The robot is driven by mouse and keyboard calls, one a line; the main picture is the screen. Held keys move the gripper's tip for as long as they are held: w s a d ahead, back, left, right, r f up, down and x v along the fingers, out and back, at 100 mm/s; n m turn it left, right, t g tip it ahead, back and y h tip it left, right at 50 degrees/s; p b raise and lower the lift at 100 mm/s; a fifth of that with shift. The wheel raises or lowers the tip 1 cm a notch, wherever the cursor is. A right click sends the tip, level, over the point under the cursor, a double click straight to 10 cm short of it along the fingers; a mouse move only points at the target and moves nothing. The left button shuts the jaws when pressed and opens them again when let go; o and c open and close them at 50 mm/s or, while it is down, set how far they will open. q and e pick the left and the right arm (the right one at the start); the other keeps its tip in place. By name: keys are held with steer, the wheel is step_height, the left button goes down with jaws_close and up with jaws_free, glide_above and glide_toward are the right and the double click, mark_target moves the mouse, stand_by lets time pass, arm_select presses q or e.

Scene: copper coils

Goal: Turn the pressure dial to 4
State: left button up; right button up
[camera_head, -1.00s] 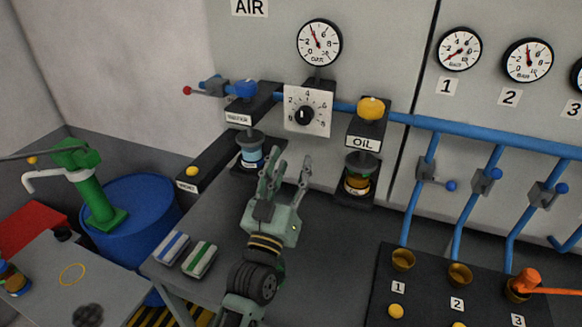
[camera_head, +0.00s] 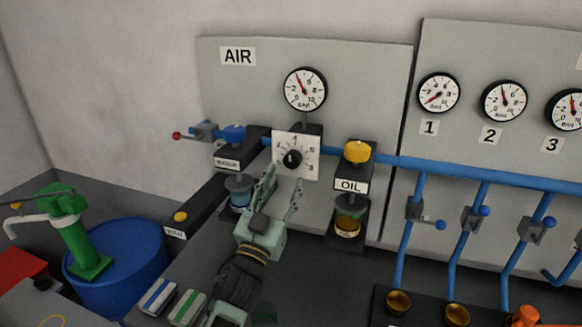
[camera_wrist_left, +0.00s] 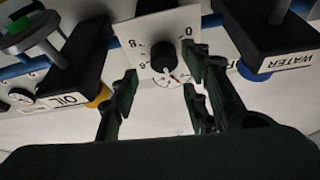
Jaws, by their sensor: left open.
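The pressure dial is a black knob (camera_head: 292,159) on a white square plate (camera_head: 309,168) with printed numbers, under the AIR gauge (camera_head: 305,89). In the head view the 4 is at the plate's top. My left gripper (camera_head: 282,190) is open and empty, just below the dial, with its fingers pointing up toward it. In the left wrist view the knob (camera_wrist_left: 164,60) appears upside down, beyond and between the open fingers (camera_wrist_left: 163,92), which do not visibly touch it. A small red mark shows beside the knob there.
A black WATER unit (camera_head: 229,158) with a blue knob stands left of the dial, and an OIL unit (camera_head: 352,183) with a yellow knob stands right. A blue pipe (camera_head: 440,170) runs along the wall. Green and blue striped blocks lie on the bench below.

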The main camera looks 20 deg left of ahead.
mark_target(293, 166)
arm_select(q)
steer(key=p+x, duration=0.1)
steer(key=x, duration=0.4)
steer(key=shift+w, duration=0.15)
steer(key=c, duration=1)
steer(key=shift+m+h, duration=0.4)
steer(key=shift+f, duration=0.1)
steer(key=o, duration=0.8)
steer(key=shift+o, duration=1)
steer(key=shift+d, duration=0.15)
